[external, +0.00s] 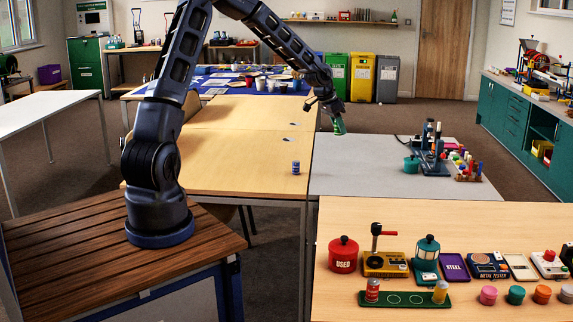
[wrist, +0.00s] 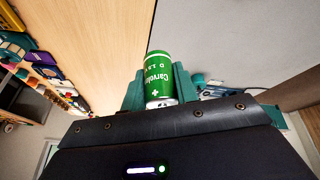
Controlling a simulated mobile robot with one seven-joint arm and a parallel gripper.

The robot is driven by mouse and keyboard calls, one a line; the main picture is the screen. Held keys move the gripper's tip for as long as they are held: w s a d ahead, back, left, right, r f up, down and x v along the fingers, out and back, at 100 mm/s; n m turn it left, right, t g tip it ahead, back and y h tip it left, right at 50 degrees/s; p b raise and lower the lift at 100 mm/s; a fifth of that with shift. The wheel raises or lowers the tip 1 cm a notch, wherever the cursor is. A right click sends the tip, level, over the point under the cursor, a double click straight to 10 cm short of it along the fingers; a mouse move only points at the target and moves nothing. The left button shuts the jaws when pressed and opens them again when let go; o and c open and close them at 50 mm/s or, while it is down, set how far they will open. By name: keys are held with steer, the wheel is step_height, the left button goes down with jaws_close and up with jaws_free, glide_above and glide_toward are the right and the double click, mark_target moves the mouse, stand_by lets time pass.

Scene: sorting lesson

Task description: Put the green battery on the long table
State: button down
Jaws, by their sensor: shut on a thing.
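My gripper (external: 336,112) is shut on the green battery (external: 339,127), a green can-like cylinder with white lettering. In the wrist view, the green battery (wrist: 158,72) sits between the two teal fingers of my gripper (wrist: 157,88). In the external view it appears near the far left corner of the grey-topped table (external: 350,180); its height above the surface is hard to tell. A long light-wood table (external: 235,145) adjoins the grey one on the left. I cannot tell for certain which is the long table.
A small blue can (external: 296,168) stands near the right edge of the wood table, which is otherwise mostly clear. A dark apparatus (external: 434,155) and a teal pot (external: 411,164) stand on the grey table. The front table (external: 350,215) holds many sorting items.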

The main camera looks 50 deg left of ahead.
steer(key=shift+d+r, duration=0.25)
steer(key=shift+r, duration=0.3)
steer(key=shift+d+r, duration=0.25)
steer(key=shift+r, duration=0.25)
steer(key=s+d+m+g+h, duration=0.1)
steer(key=d+m, duration=0.4)
steer(key=d, duration=0.9)
steer(key=m+g, duration=0.6)
steer(key=m, duration=1)
glide_above(419, 304)
steer(key=a, duration=0.1)
steer(key=shift+h, duration=0.4)
steer(key=shift+w+a+f, duration=0.1)
steer(key=shift+w+f, duration=0.1)
steer(key=shift+f, duration=6.3)
steer(key=shift+w+a+f, duration=0.1)
steer(key=shift+w+f, duration=0.05)
steer(key=shift+f, duration=6.35)
steer(key=shift+f, duration=0.35)
steer(key=c, duration=1)
jaws_free()
